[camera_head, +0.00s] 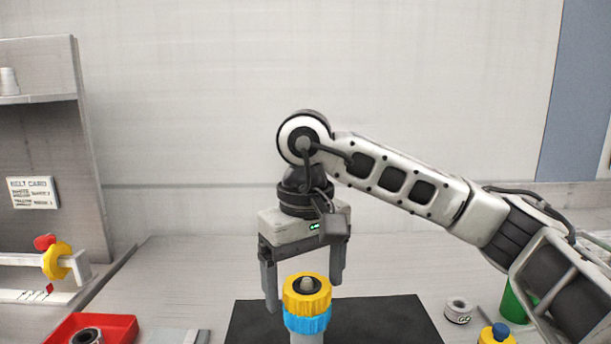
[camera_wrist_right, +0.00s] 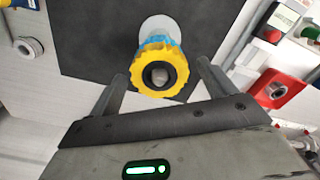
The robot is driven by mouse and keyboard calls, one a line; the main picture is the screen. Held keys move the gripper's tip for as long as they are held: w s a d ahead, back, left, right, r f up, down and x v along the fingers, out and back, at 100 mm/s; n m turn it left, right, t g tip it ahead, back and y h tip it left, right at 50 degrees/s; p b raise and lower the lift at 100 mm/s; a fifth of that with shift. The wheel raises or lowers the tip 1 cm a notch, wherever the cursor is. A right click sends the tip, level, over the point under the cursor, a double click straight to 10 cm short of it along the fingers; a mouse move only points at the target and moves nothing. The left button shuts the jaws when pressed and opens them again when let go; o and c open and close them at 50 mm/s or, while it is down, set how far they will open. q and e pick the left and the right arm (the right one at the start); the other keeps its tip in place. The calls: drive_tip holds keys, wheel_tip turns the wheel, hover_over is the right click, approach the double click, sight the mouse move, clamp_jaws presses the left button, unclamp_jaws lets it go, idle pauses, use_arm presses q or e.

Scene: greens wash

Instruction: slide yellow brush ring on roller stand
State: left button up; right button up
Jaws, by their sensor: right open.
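The yellow brush ring (camera_head: 307,293) sits around the top of the roller stand, directly above a blue ring (camera_head: 307,320). The stand's grey tip (camera_head: 307,284) shows through the yellow ring's hole. In the right wrist view the yellow ring (camera_wrist_right: 161,68) faces the camera, with the blue ring (camera_wrist_right: 160,45) and the pale stand (camera_wrist_right: 160,27) behind it. My right gripper (camera_head: 305,296) is open, with its fingers apart on either side of the yellow ring or just behind it. The wrist view shows gaps between the fingers and the ring. My left gripper is out of view.
A dark mat (camera_head: 248,322) lies under the stand. A red tray (camera_head: 115,325) is at the left front. A rack with another yellow ring (camera_head: 56,261) stands far left. A white roll (camera_head: 457,311), a green cup (camera_head: 516,303) and a yellow-blue item (camera_head: 497,335) are at right.

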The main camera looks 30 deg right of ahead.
sight(305, 278)
use_arm(q)
drive_tip(key=p, duration=0.2)
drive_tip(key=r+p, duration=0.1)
drive_tip(key=p, duration=0.1)
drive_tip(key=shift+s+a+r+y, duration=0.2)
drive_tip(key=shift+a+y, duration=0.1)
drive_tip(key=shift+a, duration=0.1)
use_arm(e)
wheel_tip(305, 278, up, 16)
